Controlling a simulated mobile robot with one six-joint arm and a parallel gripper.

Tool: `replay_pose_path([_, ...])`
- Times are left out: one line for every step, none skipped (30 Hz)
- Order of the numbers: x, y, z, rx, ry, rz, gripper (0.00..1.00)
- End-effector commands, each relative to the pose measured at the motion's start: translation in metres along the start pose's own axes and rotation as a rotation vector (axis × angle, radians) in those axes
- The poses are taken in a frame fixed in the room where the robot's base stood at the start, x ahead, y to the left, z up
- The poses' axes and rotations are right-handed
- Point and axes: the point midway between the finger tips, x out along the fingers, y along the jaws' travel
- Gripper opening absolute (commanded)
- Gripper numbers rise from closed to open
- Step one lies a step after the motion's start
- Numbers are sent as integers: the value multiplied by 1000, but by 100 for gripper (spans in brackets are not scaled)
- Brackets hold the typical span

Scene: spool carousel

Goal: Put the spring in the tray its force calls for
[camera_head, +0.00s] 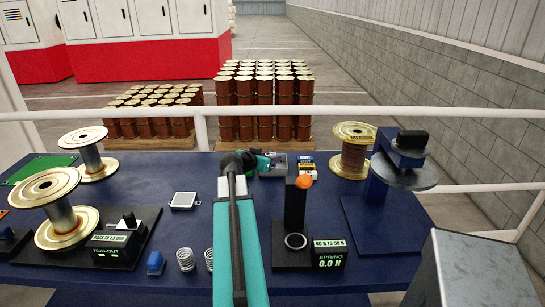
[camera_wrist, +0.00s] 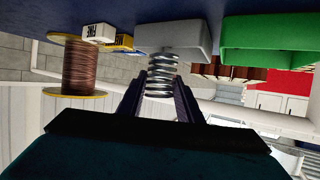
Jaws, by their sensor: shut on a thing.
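My gripper (camera_wrist: 160,78) is shut on a coiled metal spring (camera_wrist: 159,70), held between its two dark fingers in the wrist view. A grey tray (camera_wrist: 172,32) is right by the spring's far end; I cannot tell whether they touch. A green tray (camera_wrist: 262,36) lies to the right of it. In the head view my gripper (camera_head: 263,161) is over the far part of the bench, just left of the grey tray (camera_head: 279,172); the held spring cannot be made out there.
Two loose springs (camera_head: 185,260) stand at the front of the blue bench (camera_head: 190,225). Copper-wound (camera_head: 354,155) and bare spools stand at the right and left. Small blue, yellow and white boxes (camera_head: 306,166) lie right of the grey tray. A white rail (camera_head: 330,115) runs behind.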

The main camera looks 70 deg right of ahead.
Motion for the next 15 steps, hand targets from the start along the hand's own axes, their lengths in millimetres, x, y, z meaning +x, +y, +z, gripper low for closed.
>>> replay_pose_path([7,-4,-4,-1,0,0,6])
replay_pose_path([10,-5,-5,-1,0,0,6])
replay_pose_path([14,-7,-6,-1,0,0,6])
replay_pose_path([17,-8,-6,-1,0,0,6])
replay_pose_path([19,-9,-8,-1,0,0,6])
replay_pose_path([23,-10,-9,-1,0,1,6])
replay_pose_path([26,-12,-10,-1,0,1,6])
replay_pose_path([29,-13,-11,-1,0,1,6])
replay_pose_path([33,-14,-12,-1,0,1,6])
replay_pose_path([36,-15,-13,0,0,1,6])
replay_pose_path([39,-16,-14,0,0,1,6])
replay_pose_path([42,-18,-15,0,0,1,6])
replay_pose_path([44,-19,-15,-1,0,1,6])
replay_pose_path([46,-20,-16,0,0,0,6])
replay_pose_path([49,-21,-16,-1,0,0,6])
